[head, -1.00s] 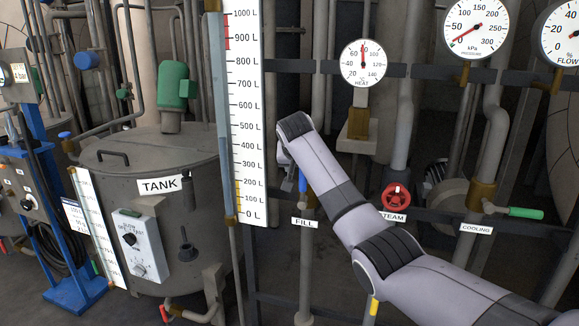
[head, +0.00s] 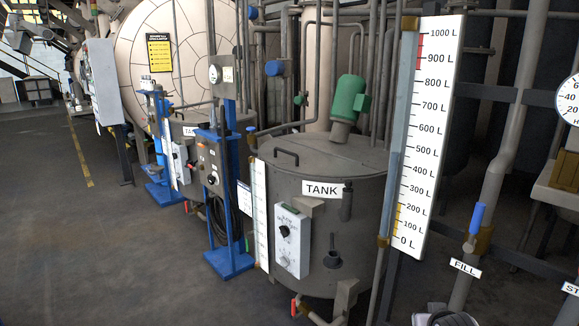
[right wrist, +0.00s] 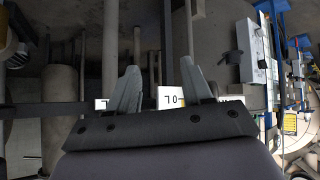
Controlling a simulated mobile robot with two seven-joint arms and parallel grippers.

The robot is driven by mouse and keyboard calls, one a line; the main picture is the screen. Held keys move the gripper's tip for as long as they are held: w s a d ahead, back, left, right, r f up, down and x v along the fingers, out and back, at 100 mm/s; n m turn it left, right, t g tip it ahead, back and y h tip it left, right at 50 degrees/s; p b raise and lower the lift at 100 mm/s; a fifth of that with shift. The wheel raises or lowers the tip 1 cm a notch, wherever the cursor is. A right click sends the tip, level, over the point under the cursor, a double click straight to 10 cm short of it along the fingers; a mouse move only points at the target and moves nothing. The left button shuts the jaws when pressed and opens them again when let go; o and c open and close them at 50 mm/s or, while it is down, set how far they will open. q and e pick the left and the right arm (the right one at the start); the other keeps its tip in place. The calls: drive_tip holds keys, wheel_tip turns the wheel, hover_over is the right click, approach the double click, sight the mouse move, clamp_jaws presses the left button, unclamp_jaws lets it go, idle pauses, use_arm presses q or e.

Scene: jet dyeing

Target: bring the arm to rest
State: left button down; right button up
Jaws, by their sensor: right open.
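My right gripper (right wrist: 159,72) shows in the right wrist view with its two fingers apart and nothing between them. In the head view only a small grey-white piece of my right arm (head: 445,318) shows at the bottom edge, below the FILL pipe. The gripper itself cannot be made out there. My left gripper is in neither view.
The tank (head: 330,215) with its control box (head: 291,243) stands mid-view. The level scale (head: 428,140) and the blue-handled FILL valve (head: 477,218) are to its right. Blue stands (head: 230,262) are to its left. Open floor (head: 70,230) lies at far left.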

drive_tip(key=s+a+f+n+y, duration=0.1)
drive_tip(key=s+a+f+y, duration=0.1)
drive_tip(key=s+a+f, duration=0.4)
drive_tip(key=s+a+f+n+y, duration=0.15)
drive_tip(key=s+f, duration=0.25)
drive_tip(key=s, duration=0.5)
drive_tip(key=s+a+n+t+y, duration=0.1)
drive_tip(key=s+a, duration=0.3)
drive_tip(key=s, duration=1)
drive_tip(key=shift+s+a+r+t, duration=0.2)
drive_tip(key=shift+s+r+t, duration=0.1)
drive_tip(key=shift+s, duration=0.1)
drive_tip(key=shift+c, duration=0.7)
drive_tip(key=shift+d, duration=0.1)
